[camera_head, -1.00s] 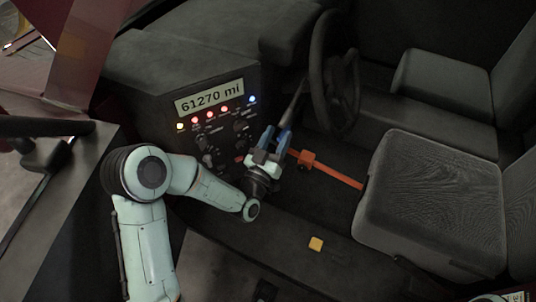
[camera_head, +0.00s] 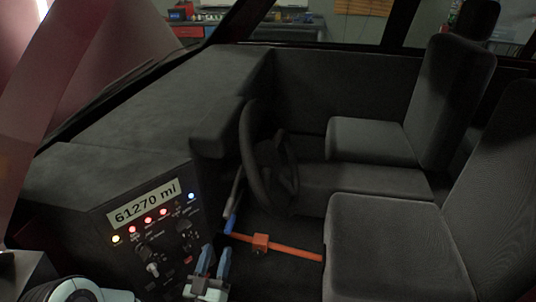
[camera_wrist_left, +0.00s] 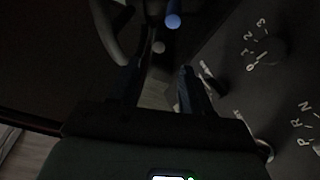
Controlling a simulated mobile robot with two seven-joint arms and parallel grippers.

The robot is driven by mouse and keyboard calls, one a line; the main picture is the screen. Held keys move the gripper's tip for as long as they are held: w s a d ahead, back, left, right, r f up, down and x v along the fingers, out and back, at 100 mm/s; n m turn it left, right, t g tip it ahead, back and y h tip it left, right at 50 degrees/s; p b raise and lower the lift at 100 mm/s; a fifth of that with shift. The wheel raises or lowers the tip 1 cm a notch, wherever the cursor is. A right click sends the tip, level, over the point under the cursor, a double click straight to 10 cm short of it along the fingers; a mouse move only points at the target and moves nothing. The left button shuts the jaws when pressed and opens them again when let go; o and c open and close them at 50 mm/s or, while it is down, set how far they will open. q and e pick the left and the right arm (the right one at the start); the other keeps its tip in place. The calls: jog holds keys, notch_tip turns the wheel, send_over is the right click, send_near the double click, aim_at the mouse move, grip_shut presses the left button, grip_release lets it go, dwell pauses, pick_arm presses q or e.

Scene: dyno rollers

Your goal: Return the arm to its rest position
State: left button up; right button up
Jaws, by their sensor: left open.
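My left gripper (camera_head: 214,255) is low in the head view, in front of the lower right of the dashboard panel. Its two blue-grey fingers point up and stand apart with nothing between them. My white arm shows only at the bottom left edge. In the left wrist view the gripper (camera_wrist_left: 160,75) is open and empty too. A lever with a blue tip (camera_head: 232,221) stands beyond the gripper, left of the steering wheel, apart from the fingers. A blue end (camera_wrist_left: 172,20) shows ahead of the fingers in the dark wrist view. My right gripper is not seen.
The control panel (camera_head: 155,225) with lit lamps, knobs and a 61270 mi display is close by on the left. The steering wheel (camera_head: 252,165) is beyond. An orange bar (camera_head: 298,253) with a block (camera_head: 260,243) runs to the near seat (camera_head: 390,240).

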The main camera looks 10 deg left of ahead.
pick_arm(q)
jog(key=s+d+f+g+h+p, duration=0.25)
jog(key=f+g+p, duration=0.2)
jog(key=f, duration=0.35)
jog(key=s+d+f+g+h+p, duration=0.1)
jog(key=s+d+f+g+p, duration=0.25)
jog(key=f+g, duration=0.35)
jog(key=s+d+f+g+p, duration=0.1)
jog(key=s+f+g+p, duration=0.1)
jog(key=s, duration=0.4)
jog(key=s+d+f+g+h+p, duration=0.1)
jog(key=s+d+f+g+p, duration=0.1)
jog(key=s+g, duration=0.3)
jog(key=s+d+f+g+p, duration=0.1)
jog(key=s+f+g+p, duration=0.2)
jog(key=s, duration=0.6)
jog(key=shift+d+f+n+g, duration=0.4)
jog(key=shift+f+g, duration=0.05)
jog(key=shift+f, duration=0.3)
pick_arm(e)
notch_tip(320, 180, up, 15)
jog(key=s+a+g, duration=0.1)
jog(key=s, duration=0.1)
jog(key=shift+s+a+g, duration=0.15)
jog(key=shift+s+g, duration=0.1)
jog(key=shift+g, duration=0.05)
pick_arm(q)
jog(key=shift+w, duration=0.1)
jog(key=shift+c, duration=0.5)
